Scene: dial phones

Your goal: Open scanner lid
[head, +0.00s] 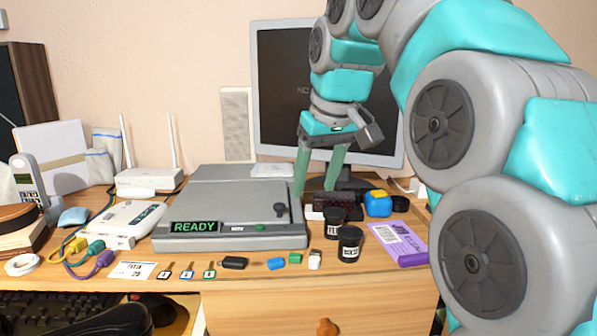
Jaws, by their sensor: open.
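The grey scanner (272,241) sits on the wooden desk, with a green READY display at its front left. Its flat grey lid (232,205) lies shut on top, with a dark round knob near the right side. My gripper (315,192) is open, its two green fingers pointing down beside the scanner's right rear part. The left finger overlaps the lid's right edge in the picture; I cannot tell whether it touches. No object shows between the fingers.
Small keys and coloured blocks lie along the front. A white router (149,180) is behind left; a monitor (280,95) stands behind my gripper.

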